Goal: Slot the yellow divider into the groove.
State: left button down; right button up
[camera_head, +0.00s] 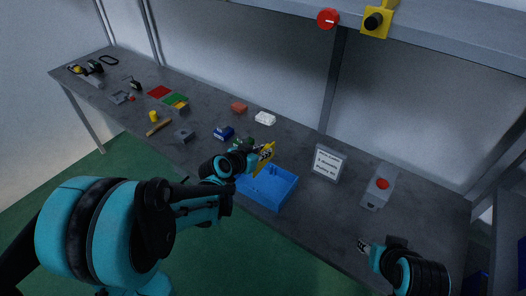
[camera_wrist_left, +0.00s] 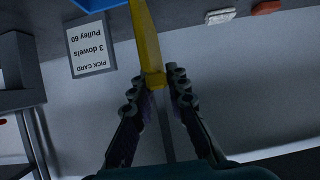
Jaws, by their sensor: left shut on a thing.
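The yellow divider (camera_head: 267,152) is a thin flat plate held in my left gripper (camera_head: 252,157), above the back left side of the blue tray (camera_head: 283,203). In the left wrist view the divider (camera_wrist_left: 147,38) runs up from between the fingers of the left gripper (camera_wrist_left: 158,88), which is shut on its end. The blue tray's edge (camera_wrist_left: 95,4) shows at the top of that view. The groove cannot be made out in either view; the arm covers part of the tray. My right gripper (camera_head: 364,246) is low at the right, over the bench's front, away from the tray.
A pick card (camera_head: 328,163) stands right of the tray on the grey bench (camera_head: 310,225). A grey box with a red button (camera_head: 381,184) is farther right.

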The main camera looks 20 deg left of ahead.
aim_at(263, 167)
pick_arm(q)
jog(key=shift+f+b, duration=2.25)
jog(key=shift+f, duration=0.4)
jog(key=shift+f+b, duration=3.05)
jog(key=c, duration=1.4)
grip_release()
jog(key=shift+a, duration=0.1)
jog(key=v, duration=1.2)
